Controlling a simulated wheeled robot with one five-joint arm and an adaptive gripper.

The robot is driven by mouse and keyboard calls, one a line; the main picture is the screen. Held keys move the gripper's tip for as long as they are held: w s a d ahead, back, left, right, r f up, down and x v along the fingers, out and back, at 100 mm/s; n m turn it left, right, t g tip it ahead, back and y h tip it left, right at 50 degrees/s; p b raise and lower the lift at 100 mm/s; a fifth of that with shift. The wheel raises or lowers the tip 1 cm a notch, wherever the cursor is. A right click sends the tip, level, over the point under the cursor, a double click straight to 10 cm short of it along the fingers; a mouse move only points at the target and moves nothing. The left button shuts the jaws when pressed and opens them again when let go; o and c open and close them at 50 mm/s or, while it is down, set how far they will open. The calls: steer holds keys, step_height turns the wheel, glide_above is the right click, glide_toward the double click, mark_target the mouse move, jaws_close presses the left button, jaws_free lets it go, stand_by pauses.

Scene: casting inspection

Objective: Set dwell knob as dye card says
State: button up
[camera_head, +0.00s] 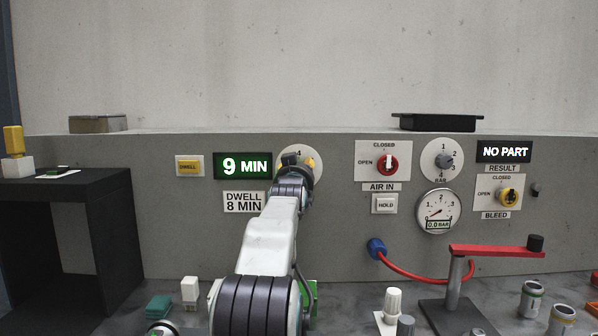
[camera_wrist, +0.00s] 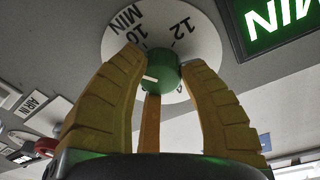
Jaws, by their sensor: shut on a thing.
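The dwell dial (camera_head: 314,153) is a white disc on the grey panel, mostly behind my gripper (camera_head: 300,163). In the wrist view the dial (camera_wrist: 205,38) shows 10, 12 and MIN, partly upside down. Its green knob (camera_wrist: 166,70) has a white pointer line, seen to the left. My gripper's yellow fingers (camera_wrist: 160,66) are shut on the knob from both sides. The green display (camera_head: 243,166) beside the dial reads 9 MIN. A white card (camera_head: 245,202) below it reads DWELL 8 MIN.
A yellow DWELL button (camera_head: 188,167) is left of the display. Right of the dial are the red AIR IN knob (camera_head: 381,164), HOLD button (camera_head: 385,204) and a gauge (camera_head: 438,211). A red-armed stand (camera_head: 490,251) and several cylinders stand on the bench. A black table (camera_head: 92,215) is at left.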

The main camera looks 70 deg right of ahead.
steer(key=shift+a+r, duration=0.1)
steer(key=shift+r, duration=0.35)
steer(key=o, duration=1.2)
steer(key=shift+w+f, duration=0.1)
steer(key=shift+f, duration=0.2)
steer(key=v, duration=1.1)
steer(key=shift+a, duration=0.4)
steer(key=shift+o, duration=0.2)
steer(key=shift+f, duration=0.1)
